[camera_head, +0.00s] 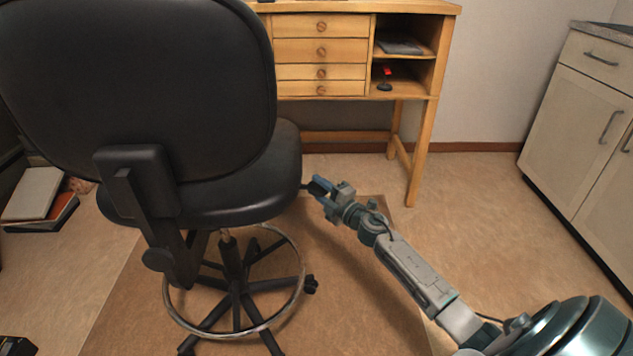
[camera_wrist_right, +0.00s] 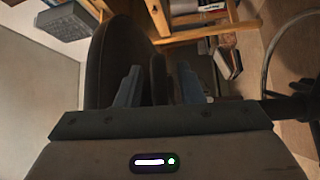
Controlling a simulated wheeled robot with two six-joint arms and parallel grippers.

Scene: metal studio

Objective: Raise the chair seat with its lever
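The black office chair (camera_head: 140,90) stands at the left with its back toward me. Its seat (camera_head: 250,190) is above a round metal foot ring (camera_head: 290,305) and a star base. A small dark tip (camera_head: 304,187) shows at the seat's right edge, by my fingers; I cannot tell surely whether it is the lever. My right gripper (camera_head: 319,187) is just right of the seat, at about its height. In the right wrist view its two fingers (camera_wrist_right: 160,88) stand apart, with the dark chair behind them. Contact cannot be made out. My left gripper is not in view.
A wooden desk (camera_head: 320,50) with drawers and open shelves stands behind the chair. A pale cabinet (camera_head: 580,130) is at the right. Books (camera_head: 35,195) lie at the far left. A brown mat (camera_head: 370,300) lies under the chair. The floor between desk and cabinet is clear.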

